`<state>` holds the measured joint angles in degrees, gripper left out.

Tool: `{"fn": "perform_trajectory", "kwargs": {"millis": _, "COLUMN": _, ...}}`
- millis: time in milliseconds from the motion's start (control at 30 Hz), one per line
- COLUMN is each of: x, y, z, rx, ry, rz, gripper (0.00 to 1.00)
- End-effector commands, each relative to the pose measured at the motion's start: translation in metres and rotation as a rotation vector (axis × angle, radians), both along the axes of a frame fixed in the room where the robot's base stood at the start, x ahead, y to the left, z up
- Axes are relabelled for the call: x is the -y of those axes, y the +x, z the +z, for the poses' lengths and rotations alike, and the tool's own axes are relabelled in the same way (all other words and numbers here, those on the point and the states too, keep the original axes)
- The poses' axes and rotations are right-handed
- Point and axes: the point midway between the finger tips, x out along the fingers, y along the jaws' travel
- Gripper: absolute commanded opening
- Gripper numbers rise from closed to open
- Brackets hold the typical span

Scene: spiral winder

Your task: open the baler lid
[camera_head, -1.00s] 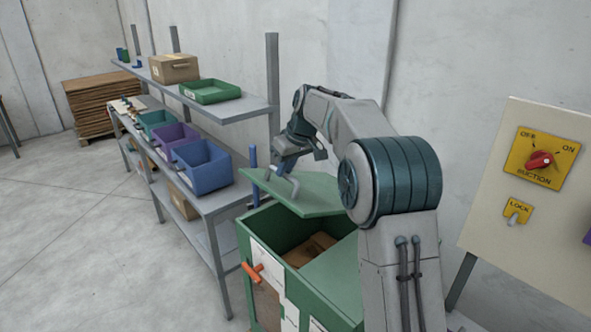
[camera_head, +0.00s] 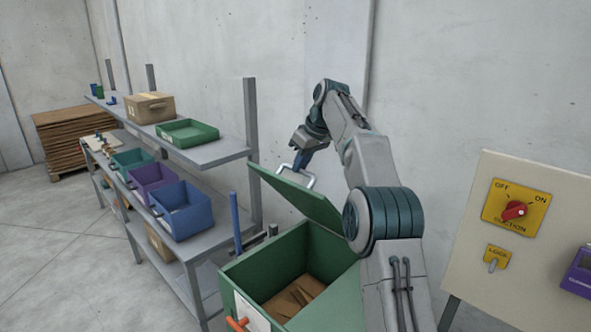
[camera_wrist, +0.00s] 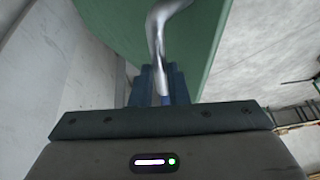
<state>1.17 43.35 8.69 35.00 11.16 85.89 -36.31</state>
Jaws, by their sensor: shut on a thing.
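The green baler (camera_head: 250,268) stands in front of me with its top partly open. Its green lid (camera_head: 297,198) is raised and tilted, and brown cardboard (camera_head: 292,298) shows inside. A grey bar handle (camera_head: 309,180) sits on the lid near its raised edge. My gripper (camera_head: 299,160) is above the lid, shut on this handle. In the wrist view the handle (camera_wrist: 157,40) runs down between the blue fingers (camera_wrist: 160,85), with the green lid (camera_wrist: 205,40) beside it. My arm hides part of the lid's right side.
A shelf rack (camera_head: 205,150) with a green tray, a cardboard box and several bins stands to the left. A panel (camera_head: 480,240) with a red suction knob (camera_head: 514,210) is at the right. An orange handle (camera_head: 237,323) sticks out from the baler's front.

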Motion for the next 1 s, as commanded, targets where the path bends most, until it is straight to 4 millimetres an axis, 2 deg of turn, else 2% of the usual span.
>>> {"fn": "perform_trajectory", "kwargs": {"millis": 33, "x": 0.013, "y": 0.004, "z": -0.009, "rx": -0.013, "ry": -0.017, "rz": -0.015, "gripper": 0.0}}
{"fn": "perform_trajectory", "kwargs": {"millis": 400, "x": 0.031, "y": 0.008, "z": 0.0, "rx": -0.017, "ry": -0.017, "rz": -0.018, "gripper": 0.0}}
{"fn": "perform_trajectory", "kwargs": {"millis": 1000, "x": 0.037, "y": 0.008, "z": 0.002, "rx": -0.021, "ry": -0.018, "rz": -0.021, "gripper": 0.0}}
